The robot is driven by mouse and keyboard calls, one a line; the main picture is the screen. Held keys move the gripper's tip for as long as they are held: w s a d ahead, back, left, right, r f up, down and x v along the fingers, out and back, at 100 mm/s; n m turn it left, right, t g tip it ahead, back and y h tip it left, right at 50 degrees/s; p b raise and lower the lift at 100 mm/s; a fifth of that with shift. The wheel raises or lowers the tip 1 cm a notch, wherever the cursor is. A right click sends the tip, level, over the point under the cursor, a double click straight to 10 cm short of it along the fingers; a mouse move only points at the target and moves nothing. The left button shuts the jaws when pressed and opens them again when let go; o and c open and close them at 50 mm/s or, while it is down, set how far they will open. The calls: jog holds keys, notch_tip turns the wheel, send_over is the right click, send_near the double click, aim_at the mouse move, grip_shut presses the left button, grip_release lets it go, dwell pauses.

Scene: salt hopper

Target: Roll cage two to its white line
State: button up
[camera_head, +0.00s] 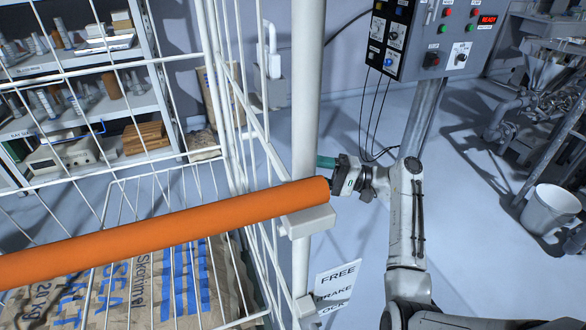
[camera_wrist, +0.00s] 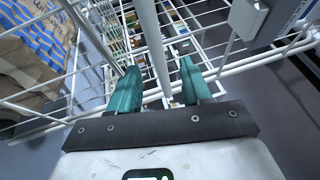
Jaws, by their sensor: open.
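A white wire roll cage (camera_head: 262,140) fills the left and middle of the head view. An orange handle bar (camera_head: 165,232) runs across its near side, ending at a thick white upright post (camera_head: 304,120). No cage number is readable. My gripper (camera_head: 328,163) is just right of this post, above the bar's end, its teal fingers partly hidden. In the wrist view my gripper (camera_wrist: 160,66) is open, with a white post (camera_wrist: 151,40) showing between its fingers; I cannot tell whether they touch it. Salt sacks (camera_head: 150,290) lie in the cage. I see no white line.
A FREE/BRAKE/LOCK sign (camera_head: 336,290) shows low beside the post. A control box (camera_head: 435,35) reading READY stands on a grey pole behind my arm. Shelves (camera_head: 80,75) stand back left. A white bucket (camera_head: 549,208) and machinery stand at right. Grey floor (camera_head: 470,210) is clear between.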

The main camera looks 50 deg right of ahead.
jog(key=v, duration=0.2)
jog(key=shift+s+d, duration=0.15)
jog(key=shift+s, duration=0.1)
jog(key=p+x, duration=1.1)
jog(key=x, duration=0.1)
jog(key=shift+a+f, duration=0.35)
jog(key=shift+a, duration=0.2)
jog(key=shift+w, duration=0.1)
grip_shut()
